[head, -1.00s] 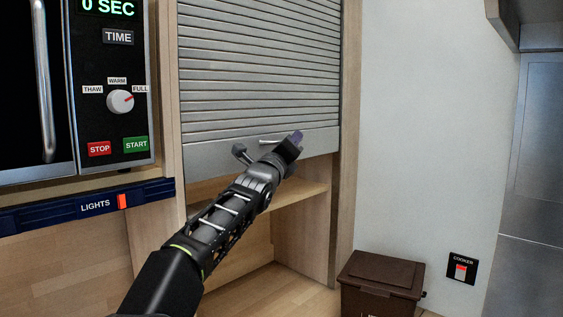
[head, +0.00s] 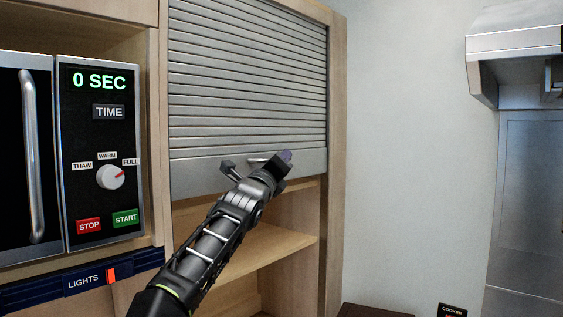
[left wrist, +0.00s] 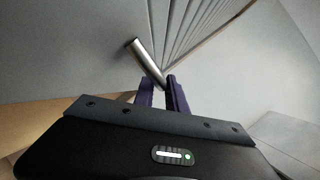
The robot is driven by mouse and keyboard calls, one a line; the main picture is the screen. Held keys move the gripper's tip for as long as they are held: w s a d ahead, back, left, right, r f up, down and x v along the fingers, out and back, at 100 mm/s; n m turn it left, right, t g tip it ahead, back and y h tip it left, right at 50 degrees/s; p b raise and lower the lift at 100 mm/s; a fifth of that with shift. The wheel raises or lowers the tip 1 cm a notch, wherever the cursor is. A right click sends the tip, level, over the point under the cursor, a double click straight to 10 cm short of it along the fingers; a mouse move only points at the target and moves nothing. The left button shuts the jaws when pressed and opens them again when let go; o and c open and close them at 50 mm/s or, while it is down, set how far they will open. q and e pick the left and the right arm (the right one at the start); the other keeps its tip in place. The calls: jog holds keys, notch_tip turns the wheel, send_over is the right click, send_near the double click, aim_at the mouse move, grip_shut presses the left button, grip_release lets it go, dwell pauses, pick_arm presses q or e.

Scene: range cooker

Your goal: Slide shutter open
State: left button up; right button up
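The grey slatted shutter (head: 245,95) covers the upper part of the wooden cupboard opening in the head view. Its flat bottom panel hangs well above the inner shelf, leaving an open gap below. A short metal bar handle (head: 260,159) sits on that panel; it also shows in the left wrist view (left wrist: 147,62). My left gripper (head: 287,157) is at the handle. In the left wrist view its purple fingers (left wrist: 162,88) are on either side of the bar's near end, closed about it. The exact contact is partly hidden. My right gripper is not in view.
A microwave (head: 100,150) with a dial and buttons stands to the left, above a blue lights panel (head: 85,281). A wooden shelf (head: 265,250) lies below the shutter. A brown box (head: 375,311) is at the bottom edge. The cooker hood (head: 515,50) is at the right.

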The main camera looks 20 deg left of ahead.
pick_arm(q)
jog(key=shift+o, duration=0.2)
jog(key=shift+f, duration=0.1)
jog(key=shift+s+f+b, duration=0.1)
jog(key=shift+s+b, duration=0.1)
jog(key=shift+b, duration=0.15)
jog(key=b+v, duration=0.6)
jog(key=v, duration=0.1)
jog(key=shift+s, duration=0.2)
